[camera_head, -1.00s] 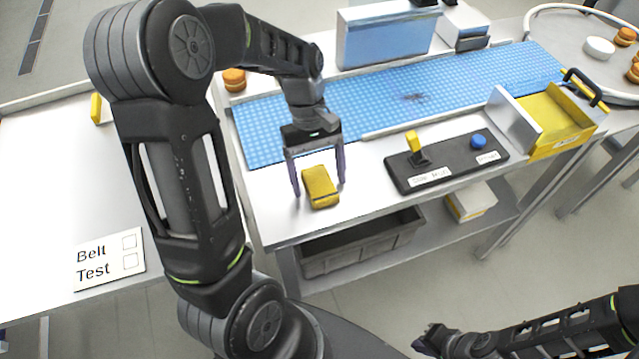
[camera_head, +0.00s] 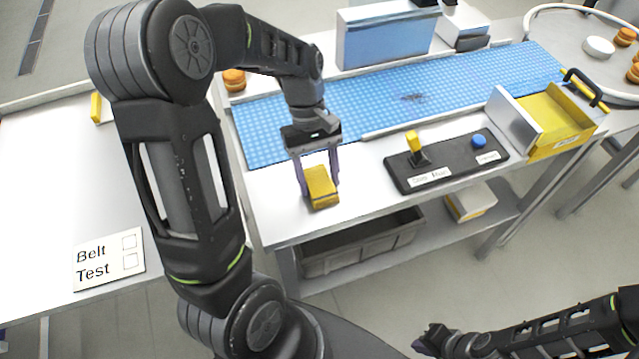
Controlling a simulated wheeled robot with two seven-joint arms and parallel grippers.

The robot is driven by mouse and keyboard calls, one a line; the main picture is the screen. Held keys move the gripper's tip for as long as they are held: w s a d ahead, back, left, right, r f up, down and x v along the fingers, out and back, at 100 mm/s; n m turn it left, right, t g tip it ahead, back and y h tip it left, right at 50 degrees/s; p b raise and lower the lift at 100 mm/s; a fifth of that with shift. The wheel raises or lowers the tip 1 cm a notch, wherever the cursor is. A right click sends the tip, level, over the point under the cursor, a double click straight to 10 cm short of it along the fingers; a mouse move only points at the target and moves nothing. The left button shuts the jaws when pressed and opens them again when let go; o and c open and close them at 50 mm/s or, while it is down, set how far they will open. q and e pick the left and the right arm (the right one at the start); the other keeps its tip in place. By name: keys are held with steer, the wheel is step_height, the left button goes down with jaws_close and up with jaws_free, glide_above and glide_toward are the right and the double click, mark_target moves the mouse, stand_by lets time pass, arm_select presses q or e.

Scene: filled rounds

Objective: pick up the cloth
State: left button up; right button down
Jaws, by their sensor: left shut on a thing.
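The cloth (camera_head: 321,188) is a folded yellow pad with a dark band near its front end. It lies on the white worktop in front of the blue belt. My left gripper (camera_head: 319,187) points down over it, its two fingers closed against the cloth's left and right sides. The cloth appears to be still on or very near the worktop.
A blue belt (camera_head: 460,85) runs behind the cloth. A black control panel (camera_head: 445,165) with a yellow lever and blue button lies to the right. A yellow tray (camera_head: 560,120) stands beyond it. A grey bin (camera_head: 360,245) sits on the shelf below. A "Belt Test" card (camera_head: 110,260) lies left.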

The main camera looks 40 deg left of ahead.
mark_target(318, 180)
arm_select(q)
steer(key=c, duration=0.4)
steer(key=shift+r, duration=0.1)
step_height(318, 180, up, 10)
steer(key=shift+r+p, duration=0.2)
steer(key=shift+p, duration=0.1)
stand_by(0.5)
steer(key=o, duration=0.8)
steer(key=c, duration=0.6)
